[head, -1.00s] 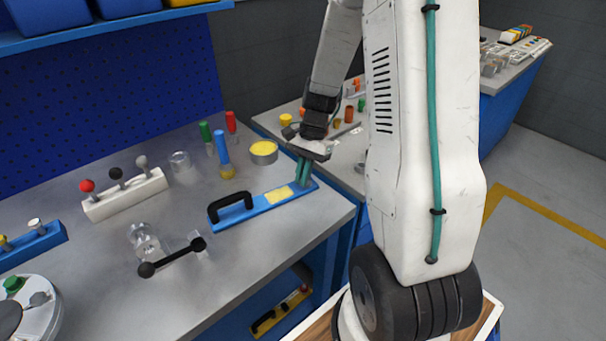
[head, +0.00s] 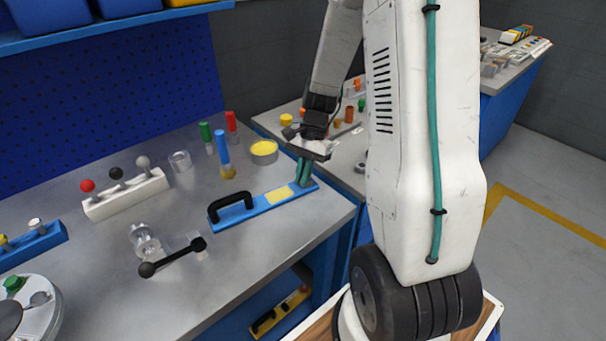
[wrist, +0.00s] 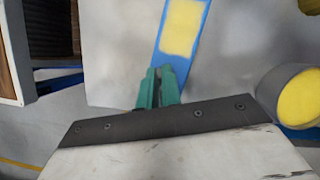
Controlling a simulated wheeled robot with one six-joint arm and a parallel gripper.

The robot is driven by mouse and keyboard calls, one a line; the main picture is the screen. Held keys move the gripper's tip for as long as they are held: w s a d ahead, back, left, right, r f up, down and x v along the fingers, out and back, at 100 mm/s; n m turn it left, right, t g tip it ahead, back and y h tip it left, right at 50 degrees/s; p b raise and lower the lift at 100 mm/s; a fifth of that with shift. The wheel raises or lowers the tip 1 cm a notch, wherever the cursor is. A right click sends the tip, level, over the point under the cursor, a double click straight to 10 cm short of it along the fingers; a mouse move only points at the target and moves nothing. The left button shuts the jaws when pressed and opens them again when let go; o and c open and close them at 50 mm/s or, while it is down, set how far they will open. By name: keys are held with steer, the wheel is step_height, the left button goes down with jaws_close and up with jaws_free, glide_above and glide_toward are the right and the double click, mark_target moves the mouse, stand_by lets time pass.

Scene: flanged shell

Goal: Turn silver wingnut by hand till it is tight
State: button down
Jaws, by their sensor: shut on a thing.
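My gripper (head: 304,171) has green fingers and points down at the right end of a blue plate (head: 250,209) on the grey workbench. In the wrist view my gripper (wrist: 158,88) is closed at the near end of the same blue plate (wrist: 166,65), just short of its yellow patch. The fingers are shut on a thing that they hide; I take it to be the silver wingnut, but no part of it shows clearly. The plate also bears a black handle (head: 231,203) at its left end.
A tin with a yellow top (head: 264,152) stands close behind the plate; it is at the right in the wrist view (wrist: 291,96). Blue, green and red handled tools stand further left. A black ball-ended lever (head: 172,257) lies in front. The bench edge is near on the right.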

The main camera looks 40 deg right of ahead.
steer(key=c, duration=1.6)
jaws_free()
steer(key=shift+r, duration=0.1)
steer(key=v, duration=0.7)
steer(key=shift+d+r, duration=0.15)
steer(key=shift+r, duration=0.15)
